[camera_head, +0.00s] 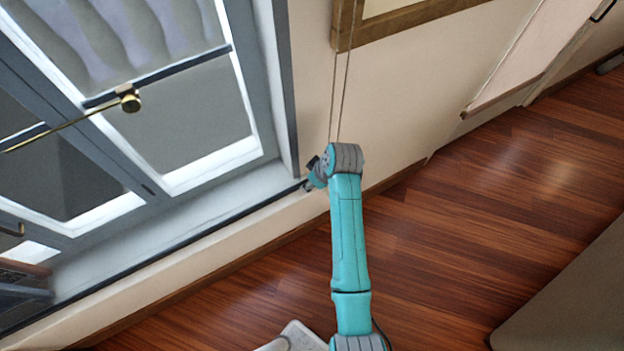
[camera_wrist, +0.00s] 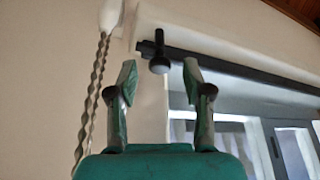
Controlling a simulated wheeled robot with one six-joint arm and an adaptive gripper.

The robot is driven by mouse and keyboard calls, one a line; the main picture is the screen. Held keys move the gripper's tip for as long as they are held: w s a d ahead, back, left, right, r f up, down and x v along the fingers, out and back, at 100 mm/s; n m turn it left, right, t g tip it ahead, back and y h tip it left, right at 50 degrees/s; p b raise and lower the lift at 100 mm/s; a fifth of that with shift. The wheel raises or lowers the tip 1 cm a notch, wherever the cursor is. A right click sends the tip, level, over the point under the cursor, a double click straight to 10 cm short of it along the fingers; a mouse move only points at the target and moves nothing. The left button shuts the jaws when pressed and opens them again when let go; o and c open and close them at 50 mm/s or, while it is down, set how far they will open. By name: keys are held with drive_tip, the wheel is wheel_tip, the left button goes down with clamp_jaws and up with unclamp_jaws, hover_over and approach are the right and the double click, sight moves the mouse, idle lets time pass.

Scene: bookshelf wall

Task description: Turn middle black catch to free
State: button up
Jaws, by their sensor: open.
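A black catch (camera_wrist: 159,63), a round dark knob on a short stem, stands at the end of a dark bar (camera_wrist: 235,71) in the wrist view. My gripper (camera_wrist: 160,70) is open and empty. Its two fingertips stand apart, one to each side of the knob in the picture; I cannot tell whether the knob lies between them in depth or beyond them. In the head view my gripper (camera_head: 308,184) is at the right end of the dark rail (camera_head: 190,238) below the window, and the knob is not clearly visible there. I see only one such catch.
A window with pale grey frames (camera_head: 213,172) stands left of my arm, with a brass knob and rod (camera_head: 129,102). Twisted cords (camera_wrist: 92,95) hang left of my gripper in the wrist view. The wooden floor (camera_head: 500,190) is open to the right.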

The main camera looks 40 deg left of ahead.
drive_tip(key=v, duration=1.1)
drive_tip(key=shift+d+r, duration=0.2)
drive_tip(key=shift+r, duration=0.05)
drive_tip(key=s+d+f+m+t, duration=0.35)
drive_tip(key=d+f, duration=0.25)
drive_tip(key=d, duration=0.3)
drive_tip(key=s+d+f+m+t, duration=0.2)
drive_tip(key=d+f+m, duration=0.2)
drive_tip(key=d+f, duration=0.45)
drive_tip(key=s+d+r+m+t+h, duration=0.1)
drive_tip(key=s+d+r+m+t, duration=0.1)
drive_tip(key=s+d, duration=0.4)
drive_tip(key=s+d+r+m+t, duration=0.2)
drive_tip(key=s+d+m, duration=0.1)
drive_tip(key=d, duration=0.5)
drive_tip(key=s+d+r+m+t+h, duration=0.1)
drive_tip(key=s+d+r, duration=0.3)
drive_tip(key=s+r, duration=0.4)
drive_tip(key=s+d+r+m+t+h, duration=0.2)
drive_tip(key=s+d+r+m+t, duration=0.2)
drive_tip(key=s+r, duration=0.4)
drive_tip(key=shift+d+r, duration=0.6)
drive_tip(key=shift+r, duration=0.6)
drive_tip(key=shift+s, duration=0.1)
